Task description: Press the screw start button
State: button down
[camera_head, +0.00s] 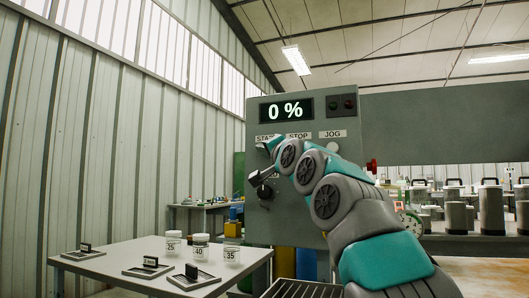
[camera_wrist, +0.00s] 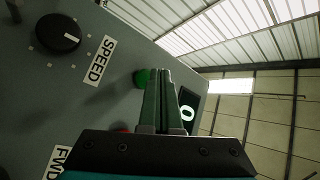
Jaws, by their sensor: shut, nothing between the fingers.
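The green start button (camera_wrist: 141,78) shows in the wrist view, just left of my fingertips. The display (camera_head: 287,109) reads 0 %.
The wrist view shows the SPEED knob (camera_wrist: 58,32) and a partly hidden red button (camera_wrist: 122,128). STOP (camera_head: 300,136) and JOG (camera_head: 333,134) labels sit right of START. A table (camera_head: 110,262) with jars and small trays stands lower left.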

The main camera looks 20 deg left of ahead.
jog(key=shift+w, duration=0.1)
dwell(0.7)
jog(key=shift+w, duration=0.3)
jog(key=shift+w+d+p, duration=0.1)
jog(key=shift+w+p, duration=0.4)
jog(key=shift+w, duration=0.05)
dwell(1.0)
jog(key=shift+s, duration=0.15)
jog(key=shift+s+b, duration=0.5)
jog(key=shift+s, duration=0.3)
